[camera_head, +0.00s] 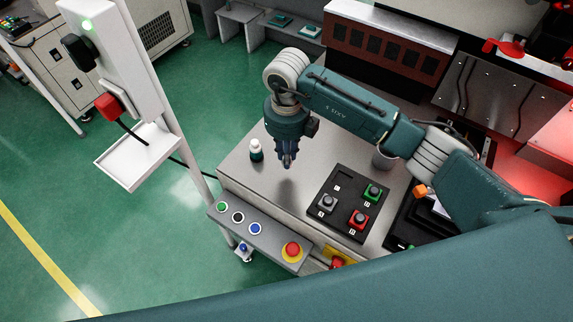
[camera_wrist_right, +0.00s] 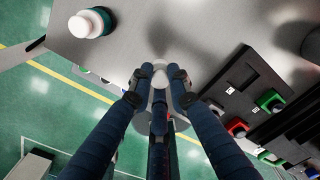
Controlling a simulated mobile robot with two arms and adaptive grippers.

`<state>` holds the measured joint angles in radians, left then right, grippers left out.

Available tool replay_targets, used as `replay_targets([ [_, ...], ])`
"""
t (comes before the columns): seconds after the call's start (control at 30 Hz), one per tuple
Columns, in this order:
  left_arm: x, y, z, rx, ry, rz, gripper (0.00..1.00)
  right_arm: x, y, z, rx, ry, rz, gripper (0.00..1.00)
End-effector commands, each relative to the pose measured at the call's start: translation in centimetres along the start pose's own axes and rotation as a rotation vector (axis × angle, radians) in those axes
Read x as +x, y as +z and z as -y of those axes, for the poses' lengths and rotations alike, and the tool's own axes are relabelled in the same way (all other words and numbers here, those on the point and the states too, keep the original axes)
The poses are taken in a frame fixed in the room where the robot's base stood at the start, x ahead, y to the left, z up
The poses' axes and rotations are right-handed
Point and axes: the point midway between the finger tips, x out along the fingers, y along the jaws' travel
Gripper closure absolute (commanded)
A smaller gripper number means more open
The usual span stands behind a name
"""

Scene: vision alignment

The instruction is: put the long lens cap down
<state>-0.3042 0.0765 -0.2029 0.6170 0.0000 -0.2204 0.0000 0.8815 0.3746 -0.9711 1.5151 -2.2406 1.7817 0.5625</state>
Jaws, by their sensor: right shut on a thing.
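My right gripper (camera_head: 287,162) points down above the steel table, between the small bottle and the black tray. In the right wrist view its fingers (camera_wrist_right: 160,84) are shut on a small pale grey piece, the long lens cap (camera_wrist_right: 160,76), of which only part shows between the fingertips. Whether the cap touches the table is hard to tell. The black tray (camera_head: 334,225) has numbered places: a grey piece (camera_head: 327,203), a green one (camera_head: 373,193) and a red one (camera_head: 358,218) sit in it, and its far left place looks empty. My left gripper is not in view.
A dark bottle with a white top (camera_head: 256,150) stands left of the gripper. A grey cup (camera_head: 382,160) stands behind the tray. A button panel (camera_head: 262,238) with a red emergency button (camera_head: 292,252) runs along the front edge. The table (camera_head: 245,180) is bare around the gripper.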

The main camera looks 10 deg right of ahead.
Motion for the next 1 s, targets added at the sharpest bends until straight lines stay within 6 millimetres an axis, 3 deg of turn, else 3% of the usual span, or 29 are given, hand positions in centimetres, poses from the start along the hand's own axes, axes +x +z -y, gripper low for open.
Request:
replay_targets([
  [0.27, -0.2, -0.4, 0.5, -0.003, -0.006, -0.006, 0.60, 2.4, 0.0, -0.1, 0.000, 0.001, -0.002, 0.91],
  [0.5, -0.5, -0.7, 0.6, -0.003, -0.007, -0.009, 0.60, 5.7, -0.1, 0.0, 0.001, 0.001, -0.002, 0.91],
  [0.9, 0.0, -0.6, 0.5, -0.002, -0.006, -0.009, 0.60, 6.5, 0.0, 0.0, -0.001, 0.000, 0.001, 0.91],
  [0.93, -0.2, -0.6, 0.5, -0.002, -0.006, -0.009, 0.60, 6.3, 0.0, 0.0, -0.001, 0.000, 0.001, 0.77],
  [1.0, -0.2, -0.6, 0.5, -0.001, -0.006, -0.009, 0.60, 6.3, 0.0, 0.0, -0.001, 0.000, 0.000, 0.64],
])
